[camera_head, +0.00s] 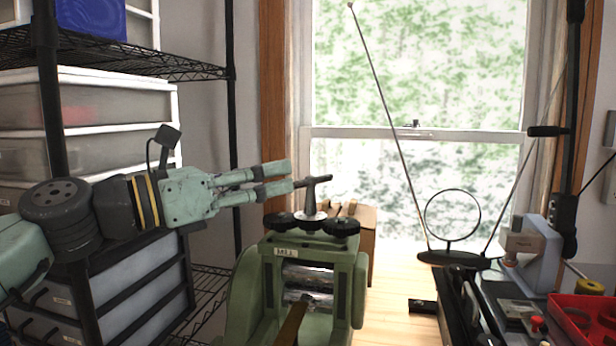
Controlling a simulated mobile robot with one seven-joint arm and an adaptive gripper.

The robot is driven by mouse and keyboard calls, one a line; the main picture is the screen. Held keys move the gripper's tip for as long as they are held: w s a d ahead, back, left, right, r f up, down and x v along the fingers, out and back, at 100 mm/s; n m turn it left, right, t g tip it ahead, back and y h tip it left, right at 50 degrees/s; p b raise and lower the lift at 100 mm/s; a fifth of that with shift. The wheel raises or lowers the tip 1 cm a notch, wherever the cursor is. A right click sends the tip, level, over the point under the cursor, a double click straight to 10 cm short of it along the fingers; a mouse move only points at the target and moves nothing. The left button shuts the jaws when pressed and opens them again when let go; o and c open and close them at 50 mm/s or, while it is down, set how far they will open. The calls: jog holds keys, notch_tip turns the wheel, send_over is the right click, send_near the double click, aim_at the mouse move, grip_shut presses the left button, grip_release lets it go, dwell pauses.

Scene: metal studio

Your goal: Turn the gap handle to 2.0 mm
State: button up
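A green rolling mill (314,254) stands in the lower middle of the view, with shiny rollers (307,281) in its frame. On its top are dark round gears (340,226) and a metal post carrying the gap handle (316,181), a dark bar lying roughly left to right. My gripper (291,176) reaches in from the left, with its two fingers apart and nothing visible between them. Its lower fingertip overlaps or touches the handle's left end; I cannot tell which. A small label (285,252) is on the mill, but no gap reading is legible.
A wire shelf with drawers (95,140) stands on the left behind my arm. Wooden blocks (350,211) sit behind the mill. An antenna with a ring (453,215) stands on the right, near a red tray (580,318) and tools. The wooden bench (392,268) is bare between.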

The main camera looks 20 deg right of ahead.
aim_at(306, 182)
jog(key=shift+t+y, duration=0.3)
jog(key=shift+y, duration=0.3)
jog(key=w+d+p, duration=0.1)
jog(key=d, duration=0.2)
jog(key=w+d+f+p, duration=0.1)
jog(key=w+d, duration=0.1)
jog(key=d, duration=0.1)
jog(key=w+d+f+p, duration=0.1)
jog(key=w+d, duration=0.1)
jog(key=d, duration=0.1)
jog(key=shift+w+f+p, duration=0.25)
jog(key=shift+p, duration=0.1)
